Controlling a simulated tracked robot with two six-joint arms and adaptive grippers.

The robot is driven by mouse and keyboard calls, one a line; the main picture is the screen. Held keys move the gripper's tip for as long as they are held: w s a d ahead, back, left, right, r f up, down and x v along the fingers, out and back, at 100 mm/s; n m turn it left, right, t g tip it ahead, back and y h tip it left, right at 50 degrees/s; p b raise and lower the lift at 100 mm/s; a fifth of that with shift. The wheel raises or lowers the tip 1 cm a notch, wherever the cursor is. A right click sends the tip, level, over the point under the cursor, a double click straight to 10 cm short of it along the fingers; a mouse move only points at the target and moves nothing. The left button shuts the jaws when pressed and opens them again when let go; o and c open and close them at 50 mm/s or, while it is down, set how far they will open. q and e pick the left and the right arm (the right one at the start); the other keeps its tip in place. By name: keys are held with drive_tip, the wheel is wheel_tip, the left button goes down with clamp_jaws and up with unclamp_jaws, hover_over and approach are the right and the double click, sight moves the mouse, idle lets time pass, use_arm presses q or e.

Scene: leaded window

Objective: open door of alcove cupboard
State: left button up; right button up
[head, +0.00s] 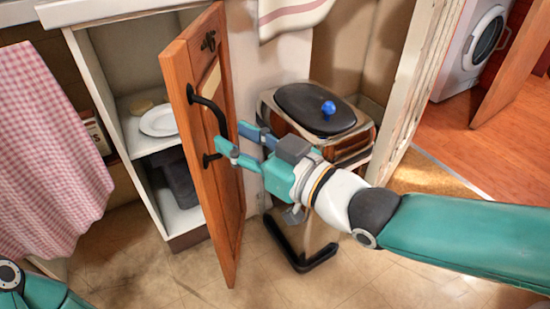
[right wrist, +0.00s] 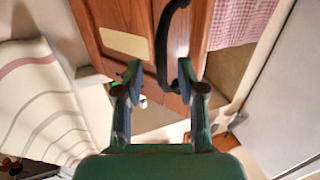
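The cupboard (head: 186,217) stands at the left in the head view, its wooden door (head: 222,205) swung outward and its shelves exposed. A curved black handle (head: 217,114) is on the door. My right gripper (head: 238,142) is beside the door near the handle's lower end. In the right wrist view its fingers (right wrist: 160,78) are spread apart, with the handle (right wrist: 161,45) between and beyond them, close to the right finger. I cannot tell whether a finger touches it. The door (right wrist: 106,28) fills the top there. My left gripper is out of view.
A white plate (head: 159,121) lies on the upper shelf. A dark-lidded metal bin (head: 353,139) stands right of the door, near my right arm. A pink checked cloth (head: 42,150) hangs at left. Some tiled floor (head: 130,262) in front is clear.

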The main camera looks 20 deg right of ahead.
drive_tip(key=v, duration=0.9)
drive_tip(key=shift+a, duration=0.1)
